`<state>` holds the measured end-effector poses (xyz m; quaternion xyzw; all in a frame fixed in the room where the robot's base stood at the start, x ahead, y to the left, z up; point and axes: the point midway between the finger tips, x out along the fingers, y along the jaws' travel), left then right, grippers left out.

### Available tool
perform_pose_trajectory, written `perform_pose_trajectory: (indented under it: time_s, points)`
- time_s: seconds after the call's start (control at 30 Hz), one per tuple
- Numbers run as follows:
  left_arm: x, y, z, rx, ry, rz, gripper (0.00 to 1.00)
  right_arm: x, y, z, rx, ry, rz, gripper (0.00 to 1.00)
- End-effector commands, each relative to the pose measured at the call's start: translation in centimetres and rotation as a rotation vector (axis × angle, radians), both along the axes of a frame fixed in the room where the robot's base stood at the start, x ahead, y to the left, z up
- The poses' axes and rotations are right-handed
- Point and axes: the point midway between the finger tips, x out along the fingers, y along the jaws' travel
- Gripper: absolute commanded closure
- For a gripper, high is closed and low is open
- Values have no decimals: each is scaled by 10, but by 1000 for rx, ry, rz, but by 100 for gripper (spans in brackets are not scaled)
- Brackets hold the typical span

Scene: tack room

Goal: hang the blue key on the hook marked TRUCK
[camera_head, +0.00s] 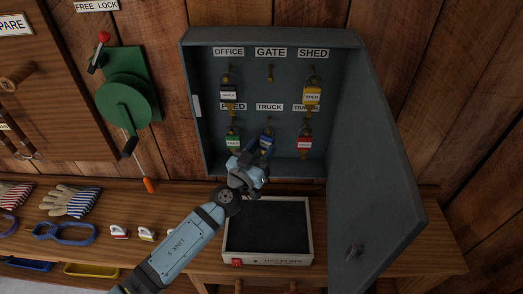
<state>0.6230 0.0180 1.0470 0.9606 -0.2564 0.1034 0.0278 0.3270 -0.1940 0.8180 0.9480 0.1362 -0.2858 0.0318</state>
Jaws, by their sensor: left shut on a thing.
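The blue key (266,143) is in the lower middle of the open key cabinet, just below the TRUCK label (269,106). My left gripper (262,156) comes up from below and is shut on the blue key, partly covering it. The key is upright or nearly so. The hook marked TRUCK is small and close behind the key's top; I cannot tell whether the key's ring is around it. My right gripper is not in view.
The grey cabinet (188,75) has its door (375,170) swung open to the right. A black key (228,95), yellow key (311,97), green key (233,140) and red key (304,143) hang nearby. The GATE hook (270,73) is bare.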

Motion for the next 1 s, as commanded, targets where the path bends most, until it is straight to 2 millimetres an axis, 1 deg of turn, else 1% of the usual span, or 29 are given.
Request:
perform_pose_trajectory:
  time_s: [0.03,0.43,0.47,0.5,0.57,0.6,0.87,1.0]
  points:
    - [-1,-1,-3,2,4,-2,82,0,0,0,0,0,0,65]
    - [-1,-1,-4,3,5,-3,82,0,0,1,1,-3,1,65]
    - [-1,-1,-4,3,5,-3,54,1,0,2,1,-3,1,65]
    - [-1,-1,-4,3,5,-3,45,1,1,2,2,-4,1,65]
    - [-1,-1,-3,2,5,-3,31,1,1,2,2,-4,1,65]
    - [-1,-1,-3,2,5,-3,29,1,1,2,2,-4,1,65]
    - [-2,0,-2,1,3,-1,29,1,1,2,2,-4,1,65]
    - [-12,6,-7,0,4,-1,29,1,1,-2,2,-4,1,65]
